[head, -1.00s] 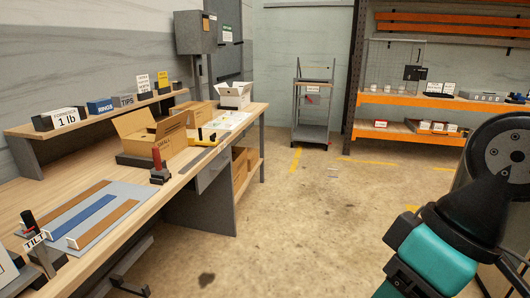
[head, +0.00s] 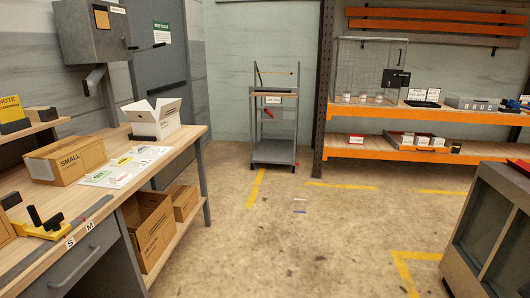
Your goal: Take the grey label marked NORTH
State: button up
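A pale sheet (head: 104,180) lies on the wooden workbench (head: 178,148) at the left, between a closed box and an open white box. Several small coloured labels lie on it, including a green one (head: 121,161) and a yellow one (head: 98,176). Their print is too small to read, so I cannot tell which, if any, is the grey NORTH label. My gripper is not in view.
The closed SMALL box (head: 70,160) and the open white box (head: 155,120) stand on the bench. A grey cart (head: 273,151) stands at the back wall, beside orange shelving (head: 440,148). A dark cabinet (head: 490,235) is at right. The middle floor is clear except for small strips (head: 299,211).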

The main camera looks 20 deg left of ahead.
aim_at(141, 149)
jog(key=u, duration=0.25)
jog(key=i, duration=1.55)
jog(key=u, duration=1.45)
jog(key=i, duration=1)
jog(key=u, duration=0.7)
